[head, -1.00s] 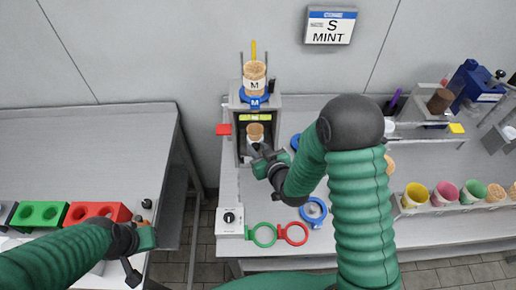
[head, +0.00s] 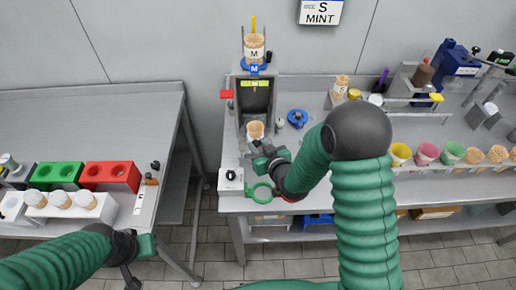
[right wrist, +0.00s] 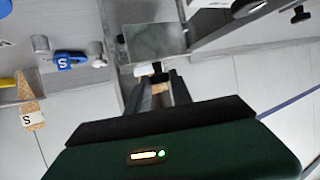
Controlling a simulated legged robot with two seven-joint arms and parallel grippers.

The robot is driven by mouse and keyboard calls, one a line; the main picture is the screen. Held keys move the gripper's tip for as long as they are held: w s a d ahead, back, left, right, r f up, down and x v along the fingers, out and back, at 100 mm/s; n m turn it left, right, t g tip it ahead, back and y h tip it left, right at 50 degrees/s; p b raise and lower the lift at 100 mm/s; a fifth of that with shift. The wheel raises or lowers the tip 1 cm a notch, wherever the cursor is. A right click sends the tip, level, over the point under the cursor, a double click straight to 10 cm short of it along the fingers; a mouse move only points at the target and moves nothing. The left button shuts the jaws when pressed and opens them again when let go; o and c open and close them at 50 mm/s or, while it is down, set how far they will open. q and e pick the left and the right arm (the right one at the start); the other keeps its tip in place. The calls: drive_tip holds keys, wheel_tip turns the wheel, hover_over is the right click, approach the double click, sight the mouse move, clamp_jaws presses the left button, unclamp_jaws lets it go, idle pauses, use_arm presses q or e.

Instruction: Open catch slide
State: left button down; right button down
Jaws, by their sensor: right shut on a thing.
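The dispenser (head: 238,112) stands on the right bench with an open, dark front bay. It has a red tab (head: 226,94) at its left side and a yellow strip (head: 254,84) above the bay; I cannot tell which is the catch slide. A cup marked M (head: 254,46) sits on top, above a blue M collar (head: 253,66). My right gripper (head: 260,148) is shut on a small cup (head: 256,132) at the bay's lower front. In the right wrist view its fingers (right wrist: 158,88) partly hide the held thing. My left gripper (head: 130,262) is low at left, its jaws unclear.
A green ring (head: 262,191) and a control box with a knob (head: 231,179) are at the bench's front edge. A blue-topped item (head: 297,118) stands right of the dispenser. Several coloured cups (head: 427,153) line the right. A gap separates the left bench (head: 100,110).

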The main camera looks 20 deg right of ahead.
drive_tip(key=shift+w+d+f, duration=0.1)
drive_tip(key=shift+w+d, duration=0.1)
drive_tip(key=shift+w, duration=0.1)
drive_tip(key=c, duration=1.3)
unclamp_jaws()
drive_tip(key=shift+s, duration=0.1)
use_arm(q)
drive_tip(key=shift+w, duration=0.2)
use_arm(e)
drive_tip(key=shift+o, duration=0.7)
drive_tip(key=shift+a, duration=0.15)
